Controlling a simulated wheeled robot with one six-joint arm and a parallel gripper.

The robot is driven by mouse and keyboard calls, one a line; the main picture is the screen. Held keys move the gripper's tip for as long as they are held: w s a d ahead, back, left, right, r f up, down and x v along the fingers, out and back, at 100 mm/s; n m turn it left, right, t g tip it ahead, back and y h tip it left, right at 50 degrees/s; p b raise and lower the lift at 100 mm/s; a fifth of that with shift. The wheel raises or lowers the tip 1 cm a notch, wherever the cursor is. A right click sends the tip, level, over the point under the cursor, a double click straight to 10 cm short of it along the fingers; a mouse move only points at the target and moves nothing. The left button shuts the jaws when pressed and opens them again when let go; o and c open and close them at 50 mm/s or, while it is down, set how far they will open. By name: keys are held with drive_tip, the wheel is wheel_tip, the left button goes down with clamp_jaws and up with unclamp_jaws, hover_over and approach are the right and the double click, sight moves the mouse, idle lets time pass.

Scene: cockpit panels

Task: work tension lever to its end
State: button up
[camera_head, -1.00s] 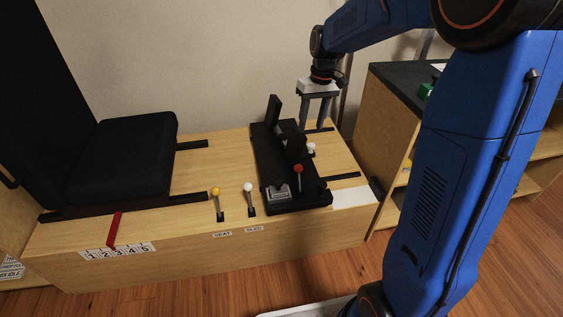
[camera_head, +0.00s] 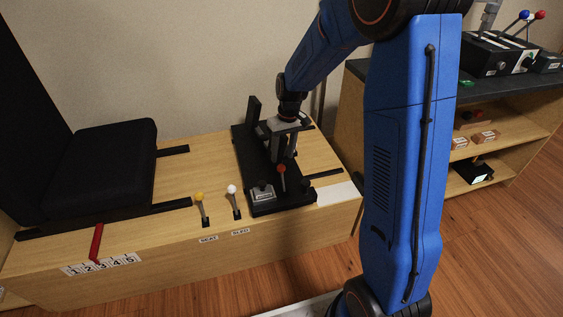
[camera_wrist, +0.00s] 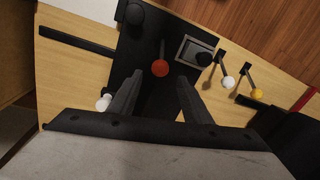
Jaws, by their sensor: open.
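A lever with a red knob (camera_head: 281,168) stands on the black pedal unit (camera_head: 285,207) on the wooden bench. No tension label is readable, so I cannot tell for certain that it is the tension lever. My gripper (camera_head: 284,156) is above the black unit, just behind the red knob. In the wrist view, the red knob (camera_wrist: 160,68) appears between the tips of my gripper (camera_wrist: 158,80). The fingers are apart and hold nothing; I cannot tell whether they touch the lever. A white knob (camera_wrist: 103,102) shows beside the left finger.
A yellow-knobbed lever (camera_head: 199,197) and a white-knobbed lever (camera_head: 232,189) stand left of the unit. A red lever (camera_head: 97,241) sits by a numbered scale. A black seat (camera_head: 105,160) is at left. A shelf with a dark top (camera_head: 395,88) stands at right.

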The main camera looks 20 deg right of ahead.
sight(281, 164)
drive_tip(key=shift+a+f, duration=0.15)
drive_tip(key=shift+f, duration=0.95)
drive_tip(key=shift+a+f, duration=0.1)
drive_tip(key=shift+f, duration=1)
clamp_jaws()
